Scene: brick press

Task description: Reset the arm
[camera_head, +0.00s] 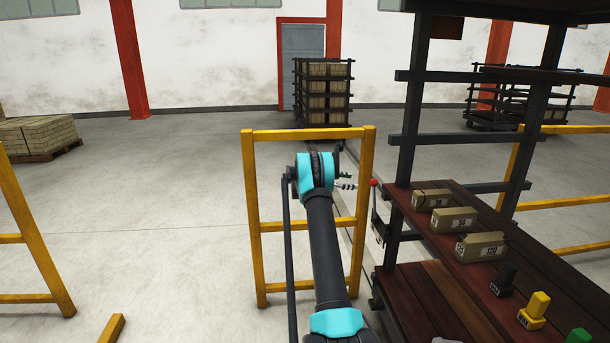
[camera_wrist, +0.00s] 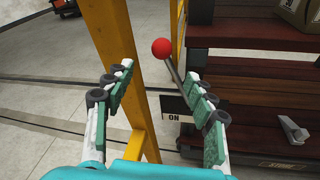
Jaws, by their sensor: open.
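My arm reaches forward in the head view, with my gripper (camera_head: 345,181) mostly hidden behind its turquoise joint. In the wrist view my gripper (camera_wrist: 158,102) is open, its two green-padded fingers spread apart with nothing held between them. A lever with a red ball knob (camera_head: 374,182) stands just right of the gripper in the head view. In the wrist view the red knob (camera_wrist: 161,48) shows beyond the fingertips, and its grey rod runs down behind the right finger. I cannot tell whether that finger touches the rod. A label reading "ON" (camera_wrist: 174,118) is below the lever.
A yellow rail frame (camera_head: 254,215) stands right by the arm. A dark shelf rack with wooden boards (camera_head: 440,306) is close on the right, bearing several tan bricks (camera_head: 455,219) and coloured blocks (camera_head: 534,308). The floor at left is largely open.

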